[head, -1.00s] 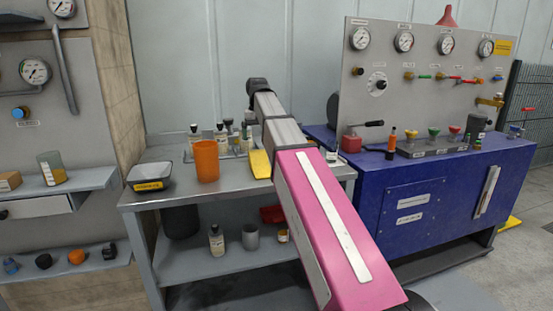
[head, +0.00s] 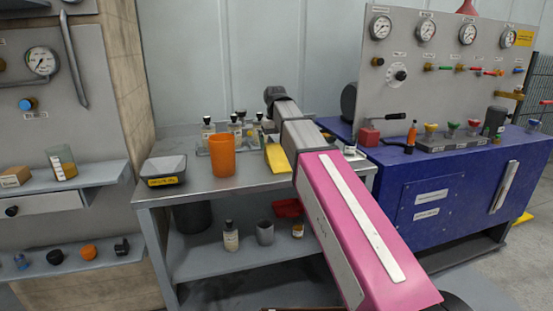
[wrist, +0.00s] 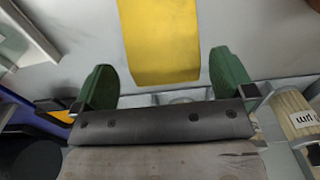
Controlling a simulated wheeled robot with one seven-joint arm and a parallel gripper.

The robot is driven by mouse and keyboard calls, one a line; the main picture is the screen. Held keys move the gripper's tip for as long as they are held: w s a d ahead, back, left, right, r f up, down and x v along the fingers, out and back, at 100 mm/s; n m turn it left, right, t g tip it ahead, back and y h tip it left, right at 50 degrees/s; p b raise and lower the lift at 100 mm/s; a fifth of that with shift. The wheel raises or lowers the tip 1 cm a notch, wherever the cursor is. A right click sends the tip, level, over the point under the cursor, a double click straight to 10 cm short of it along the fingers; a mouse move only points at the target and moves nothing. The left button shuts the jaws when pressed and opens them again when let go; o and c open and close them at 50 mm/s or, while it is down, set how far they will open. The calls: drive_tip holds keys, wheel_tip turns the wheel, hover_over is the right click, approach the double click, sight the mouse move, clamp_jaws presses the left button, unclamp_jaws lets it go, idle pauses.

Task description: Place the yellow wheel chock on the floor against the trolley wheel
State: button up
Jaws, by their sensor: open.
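The yellow wheel chock (head: 277,158) lies on the grey metal table, just right of the orange cup and partly hidden by my arm in the head view. In the wrist view the chock (wrist: 160,42) shows as a yellow block with flat faces, beyond and roughly between my green fingertips. My gripper (wrist: 165,82) is open, with nothing between its fingers. The fingers are hidden behind my arm in the head view. I cannot make out a trolley or its wheel in either view.
The orange cup (head: 222,157) and a black tray (head: 164,170) stand left of the chock on the table (head: 215,188). Several small bottles (head: 237,124) stand behind. A blue cabinet (head: 440,190) with a gauge panel is close on the right.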

sight(275, 153)
drive_tip(key=f, duration=0.5)
drive_tip(key=shift+s+a, duration=0.15)
drive_tip(key=shift+s, duration=0.1)
drive_tip(key=c, duration=1.1)
drive_tip(key=shift+r, duration=0.15)
